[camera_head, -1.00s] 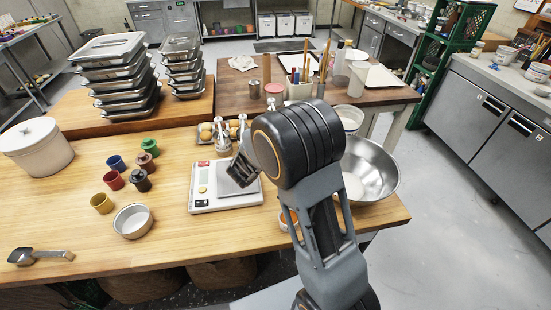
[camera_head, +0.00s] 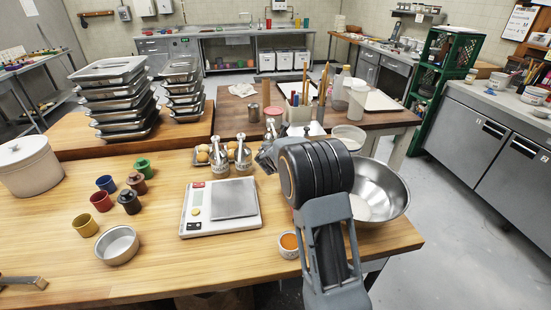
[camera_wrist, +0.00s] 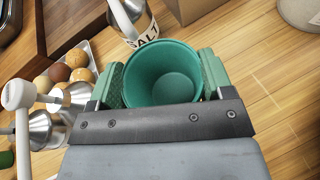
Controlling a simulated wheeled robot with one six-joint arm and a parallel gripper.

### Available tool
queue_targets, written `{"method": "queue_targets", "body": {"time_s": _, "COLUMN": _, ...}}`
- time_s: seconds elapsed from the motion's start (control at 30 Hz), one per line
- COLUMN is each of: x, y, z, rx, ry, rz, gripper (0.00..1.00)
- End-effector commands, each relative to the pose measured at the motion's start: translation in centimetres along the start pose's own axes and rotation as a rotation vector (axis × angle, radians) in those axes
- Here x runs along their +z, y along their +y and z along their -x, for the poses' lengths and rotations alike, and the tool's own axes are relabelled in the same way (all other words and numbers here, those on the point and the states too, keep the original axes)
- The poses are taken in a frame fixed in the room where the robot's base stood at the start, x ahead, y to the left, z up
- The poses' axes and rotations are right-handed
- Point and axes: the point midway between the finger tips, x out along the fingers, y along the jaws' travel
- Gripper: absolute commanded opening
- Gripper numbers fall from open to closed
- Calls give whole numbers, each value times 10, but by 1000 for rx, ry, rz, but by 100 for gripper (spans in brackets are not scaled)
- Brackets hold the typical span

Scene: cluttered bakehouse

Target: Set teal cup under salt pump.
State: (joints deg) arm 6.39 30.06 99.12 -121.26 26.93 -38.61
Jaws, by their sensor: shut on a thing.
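In the wrist view, the teal cup (camera_wrist: 165,75) is between the green finger pads of my gripper (camera_wrist: 160,82), which is shut on it. Its open mouth faces the camera and it looks empty. I cannot tell whether the nozzle is over the cup. In the head view, my gripper (camera_head: 267,157) is beside the pump bottles, mostly behind my arm, and the cup is hidden.
Two other pump bottles (camera_head: 243,156) (camera_head: 220,160) stand left of my gripper, with a tray of round brown items behind. A scale (camera_head: 215,208) is in front. A steel bowl (camera_head: 378,190) and an orange-filled tub (camera_head: 289,244) are near my arm. Several small coloured pots stand left.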

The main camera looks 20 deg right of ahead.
Motion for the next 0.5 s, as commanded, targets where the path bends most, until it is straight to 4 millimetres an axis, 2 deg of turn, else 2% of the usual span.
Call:
{"method": "queue_targets", "body": {"time_s": 0.1, "x": -12, "y": 4, "z": -20, "rx": -2, "ry": 1, "rz": 1, "gripper": 50}}
{"method": "queue_targets", "body": {"time_s": 0.2, "x": -18, "y": 6, "z": -30, "rx": -1, "ry": -1, "rz": 0, "gripper": 50}}
{"method": "queue_targets", "body": {"time_s": 0.5, "x": -30, "y": 9, "z": -48, "rx": -2, "ry": 1, "rz": 0, "gripper": 50}}
